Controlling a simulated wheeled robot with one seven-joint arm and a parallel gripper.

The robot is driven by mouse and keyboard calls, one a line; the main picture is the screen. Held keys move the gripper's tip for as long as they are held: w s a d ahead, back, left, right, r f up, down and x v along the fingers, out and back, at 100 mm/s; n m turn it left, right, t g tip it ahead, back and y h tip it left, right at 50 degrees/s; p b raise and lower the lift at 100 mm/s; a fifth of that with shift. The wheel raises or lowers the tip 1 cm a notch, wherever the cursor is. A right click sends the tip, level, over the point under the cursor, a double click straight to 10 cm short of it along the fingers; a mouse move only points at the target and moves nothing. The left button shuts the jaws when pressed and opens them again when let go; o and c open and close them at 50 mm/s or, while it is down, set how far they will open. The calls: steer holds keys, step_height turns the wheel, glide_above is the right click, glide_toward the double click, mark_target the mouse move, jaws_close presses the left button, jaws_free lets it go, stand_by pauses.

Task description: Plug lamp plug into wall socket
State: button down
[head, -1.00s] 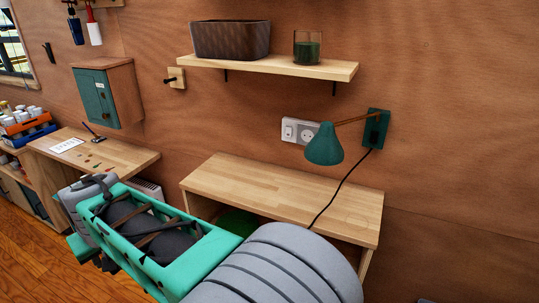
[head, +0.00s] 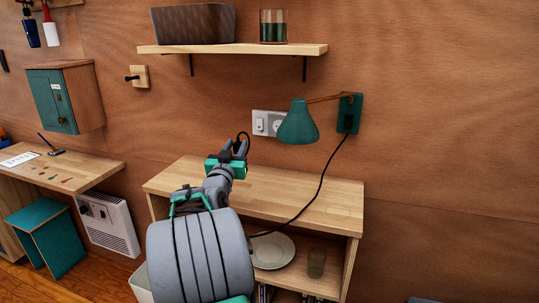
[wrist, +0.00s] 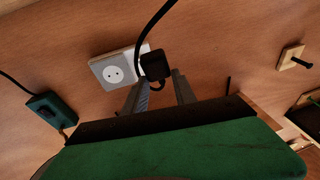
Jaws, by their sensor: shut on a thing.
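The black lamp plug (wrist: 154,65) is held between the fingertips of my gripper (wrist: 160,82), which also shows in the head view (head: 240,147). The plug is in the air above the desk. The white wall socket (wrist: 114,72) has a round recess with two holes and is empty. In the head view the socket (head: 278,125) is up and right of my gripper, beside a switch (head: 260,123), partly behind the green lamp (head: 297,124). In the wrist view the plug overlaps the plate's right end; I cannot tell the depth gap.
The wooden desk (head: 310,197) lies below, with plates (head: 272,251) and a glass (head: 317,262) on its lower shelf. The black cord (head: 322,180) hangs from the lamp's wall mount (head: 349,115). A wall shelf (head: 235,50) is above.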

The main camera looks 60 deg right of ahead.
steer(key=s+d+r+m+g+h+b, duration=0.1)
steer(key=s+d+m+g+h+b, duration=0.1)
steer(key=s+d, duration=0.3)
steer(key=s+h, duration=0.1)
steer(key=s, duration=0.3)
steer(key=shift+r+g, duration=0.25)
steer(key=shift+g, duration=0.05)
steer(key=shift+s, duration=0.1)
steer(key=shift+w+d+p, duration=0.15)
steer(key=shift+d+p, duration=0.6)
steer(key=shift+d, duration=0.2)
steer(key=shift+w+d+p, duration=0.2)
steer(key=shift+d+p, duration=0.5)
steer(key=shift+d, duration=0.25)
steer(key=shift+w+d+p, duration=0.15)
steer(key=shift+d+p, duration=0.6)
steer(key=shift+d, duration=0.2)
steer(key=shift+r+y+p, duration=0.3)
steer(key=shift+r+p, duration=0.9)
steer(key=shift+p, duration=0.8)
